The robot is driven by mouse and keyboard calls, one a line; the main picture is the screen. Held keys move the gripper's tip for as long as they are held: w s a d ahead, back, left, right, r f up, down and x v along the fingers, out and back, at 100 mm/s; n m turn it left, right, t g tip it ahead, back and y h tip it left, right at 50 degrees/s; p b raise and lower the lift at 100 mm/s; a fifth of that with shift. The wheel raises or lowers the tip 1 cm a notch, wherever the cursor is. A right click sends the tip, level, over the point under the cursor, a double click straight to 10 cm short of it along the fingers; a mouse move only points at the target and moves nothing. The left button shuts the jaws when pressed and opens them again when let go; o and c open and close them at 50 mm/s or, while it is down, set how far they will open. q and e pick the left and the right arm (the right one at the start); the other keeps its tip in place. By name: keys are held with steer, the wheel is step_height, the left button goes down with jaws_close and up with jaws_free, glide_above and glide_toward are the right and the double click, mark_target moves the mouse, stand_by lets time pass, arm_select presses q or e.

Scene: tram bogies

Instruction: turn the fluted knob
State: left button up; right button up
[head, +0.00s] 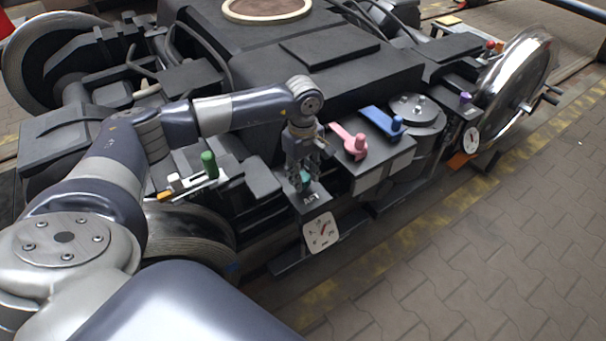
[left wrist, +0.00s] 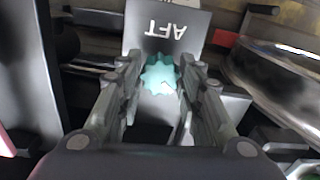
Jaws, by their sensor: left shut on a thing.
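The fluted knob (left wrist: 160,75) is teal with a scalloped rim and a small white pointer mark. It sits on a grey plate marked AFT (left wrist: 168,28). In the head view the knob (head: 305,179) shows only partly, below my left gripper (head: 303,178). In the left wrist view the fingers of my left gripper (left wrist: 160,82) stand on both sides of the knob and are shut on it. My right gripper is in neither view.
A pink lever (head: 350,141) and a blue lever (head: 382,122) stand on the box to the right. A green handle (head: 209,164) stands to the left of the gripper. A purple knob (head: 465,98) and a second dial (head: 471,140) are near the right wheel (head: 517,85). Paved floor (head: 480,260) is clear.

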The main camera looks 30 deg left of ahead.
arm_select(q)
steer(key=m, duration=0.5)
steer(key=shift+m+b, duration=0.3)
steer(key=shift+b, duration=0.05)
steer(key=m, duration=0.4)
steer(key=shift+m+b, duration=0.3)
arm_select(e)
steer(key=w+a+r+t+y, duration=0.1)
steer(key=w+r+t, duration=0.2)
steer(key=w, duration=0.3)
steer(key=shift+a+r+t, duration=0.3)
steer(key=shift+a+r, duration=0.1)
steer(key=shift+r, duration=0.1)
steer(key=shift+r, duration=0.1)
arm_select(q)
steer(key=o, duration=1.1)
steer(key=shift+c, duration=0.2)
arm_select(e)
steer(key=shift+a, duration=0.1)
arm_select(q)
step_height(320, 180, up, 12)
